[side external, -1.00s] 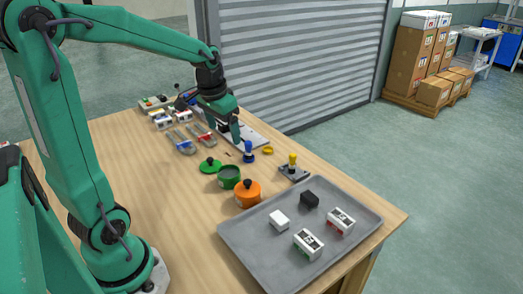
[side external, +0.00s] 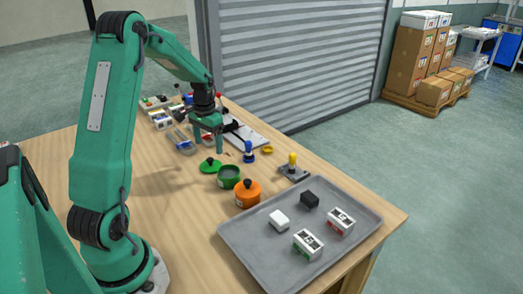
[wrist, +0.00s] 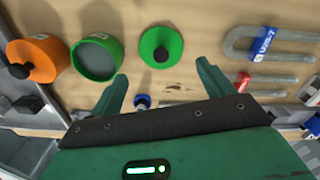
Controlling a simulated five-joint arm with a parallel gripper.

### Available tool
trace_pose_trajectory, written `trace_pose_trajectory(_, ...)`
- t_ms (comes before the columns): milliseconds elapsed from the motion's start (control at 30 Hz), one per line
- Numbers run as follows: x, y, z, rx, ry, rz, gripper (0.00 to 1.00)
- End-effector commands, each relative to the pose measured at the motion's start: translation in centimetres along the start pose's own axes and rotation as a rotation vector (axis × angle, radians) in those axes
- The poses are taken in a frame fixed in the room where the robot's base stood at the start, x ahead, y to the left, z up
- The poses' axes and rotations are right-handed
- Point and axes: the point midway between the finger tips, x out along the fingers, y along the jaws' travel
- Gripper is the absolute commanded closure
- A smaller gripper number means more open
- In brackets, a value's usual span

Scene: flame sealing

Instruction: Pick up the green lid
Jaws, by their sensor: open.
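The green lid (side external: 203,168) lies flat on the table, its dark round knob up, left of the open green pot (side external: 228,183). In the wrist view the green lid (wrist: 173,38) lies just beyond and between my fingertips, with the pot (wrist: 112,62) to its left. My gripper (side external: 208,148) hangs above the table, just behind the lid in the side view, pointing down. In the wrist view my gripper (wrist: 162,73) is open, with nothing between its fingers. It is apart from the lid.
An orange pot with its lid (side external: 247,194) stands by the green pot. A blue-handled stamp (side external: 249,152) stands to the right. A grey tray (side external: 247,240) holds several small blocks. U-shaped shackles (side external: 183,145) lie to the left. Bare table lies left of the lid.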

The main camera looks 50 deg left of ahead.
Motion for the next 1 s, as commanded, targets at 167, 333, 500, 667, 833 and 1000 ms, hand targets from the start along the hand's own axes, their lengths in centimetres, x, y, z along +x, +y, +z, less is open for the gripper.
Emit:
trace_pose_trajectory(167,0.5,0.0,0.0,0.0,-0.001,0.0,0.19)
trace_pose_trajectory(333,1.9,0.0,0.0,0.0,-0.002,0.001,0.19)
trace_pose_trajectory(500,2.6,0.0,0.0,0.0,0.0,0.0,0.19)
trace_pose_trajectory(667,2.8,0.0,0.0,0.0,0.0,0.0,0.19)
trace_pose_trajectory(833,3.9,-0.1,0.1,0.0,-0.002,0.001,0.19)
trace_pose_trajectory(1000,5.9,-0.2,0.1,0.0,-0.002,0.001,0.19)
